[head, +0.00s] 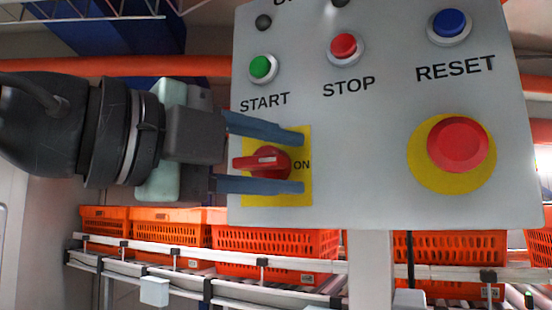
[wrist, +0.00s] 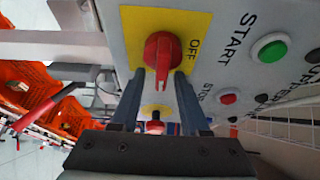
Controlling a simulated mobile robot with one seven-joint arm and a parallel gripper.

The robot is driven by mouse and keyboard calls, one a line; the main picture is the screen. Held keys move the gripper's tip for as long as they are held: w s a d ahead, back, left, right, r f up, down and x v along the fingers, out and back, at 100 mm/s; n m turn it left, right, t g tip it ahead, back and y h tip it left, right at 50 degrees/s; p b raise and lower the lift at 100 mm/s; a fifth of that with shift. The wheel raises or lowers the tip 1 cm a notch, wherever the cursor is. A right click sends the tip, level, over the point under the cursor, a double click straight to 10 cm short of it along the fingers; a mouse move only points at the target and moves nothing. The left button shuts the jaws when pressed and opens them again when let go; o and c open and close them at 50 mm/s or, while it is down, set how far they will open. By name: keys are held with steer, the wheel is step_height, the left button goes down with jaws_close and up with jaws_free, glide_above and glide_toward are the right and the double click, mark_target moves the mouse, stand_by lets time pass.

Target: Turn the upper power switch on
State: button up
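A red rotary switch (head: 268,162) sits on a yellow plate (head: 300,200) on a grey control panel (head: 370,180). Its handle points left in the head view, and ON is printed to its right. The switch also shows in the wrist view (wrist: 163,52), with OFF printed beside it. My gripper (head: 300,162) is open at the panel, with one blue-grey finger above the switch and one below.
The panel also carries a green START button (head: 263,68), a red STOP button (head: 343,46), a blue RESET button (head: 449,25) and a large red button (head: 457,145) on a yellow disc. Orange totes (head: 275,245) stand on a conveyor behind and below.

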steer(key=b+v, duration=0.3)
steer(key=v, duration=0.4)
steer(key=shift+s+a, duration=0.2)
stand_by(0.5)
